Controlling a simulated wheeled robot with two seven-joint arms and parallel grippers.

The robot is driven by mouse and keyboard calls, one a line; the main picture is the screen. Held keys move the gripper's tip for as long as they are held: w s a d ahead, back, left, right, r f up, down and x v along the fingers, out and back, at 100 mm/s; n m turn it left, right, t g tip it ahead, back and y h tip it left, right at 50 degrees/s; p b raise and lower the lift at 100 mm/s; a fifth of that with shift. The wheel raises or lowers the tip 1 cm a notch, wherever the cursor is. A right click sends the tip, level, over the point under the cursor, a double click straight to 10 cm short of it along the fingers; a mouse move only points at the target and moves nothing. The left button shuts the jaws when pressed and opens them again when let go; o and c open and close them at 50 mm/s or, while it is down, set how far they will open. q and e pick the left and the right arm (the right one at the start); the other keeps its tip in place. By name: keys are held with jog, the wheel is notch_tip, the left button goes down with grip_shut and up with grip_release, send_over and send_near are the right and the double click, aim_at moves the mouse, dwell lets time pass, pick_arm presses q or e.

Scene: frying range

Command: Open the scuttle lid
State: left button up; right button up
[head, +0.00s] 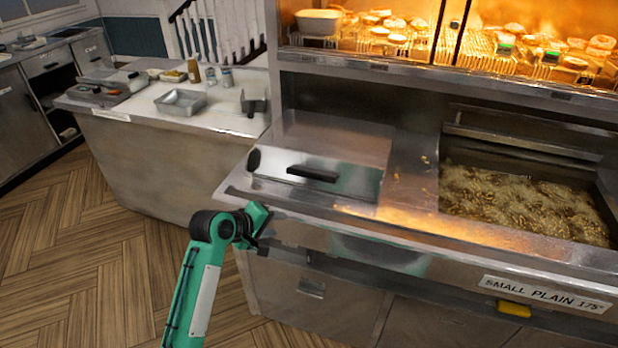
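The scuttle lid (352,181) is a flat steel panel with a black bar handle (312,174), set in the left part of the steel range top. It looks shut. My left gripper (262,240) is at the front edge of the range, below and to the left of the handle and apart from it. Its fingers are small and dark against the steel, so I cannot tell if they are open. My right gripper is not in view.
A fryer pan of bubbling oil (520,200) lies to the right of the lid. A lit warming cabinet (400,67) stands above the range at the back. A counter (170,145) with a metal tray (181,102) stands to the left. The wooden floor (75,260) at left is clear.

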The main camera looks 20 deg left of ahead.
aim_at(307, 175)
pick_arm(q)
jog(key=w+a+r+n+t+h, duration=0.2)
jog(key=w+r+n, duration=0.2)
jog(key=w+r, duration=0.4)
jog(key=p+x, duration=0.2)
jog(key=x, duration=1.1)
jog(key=shift+w+f, duration=0.15)
jog(key=shift+f, duration=0.15)
grip_shut()
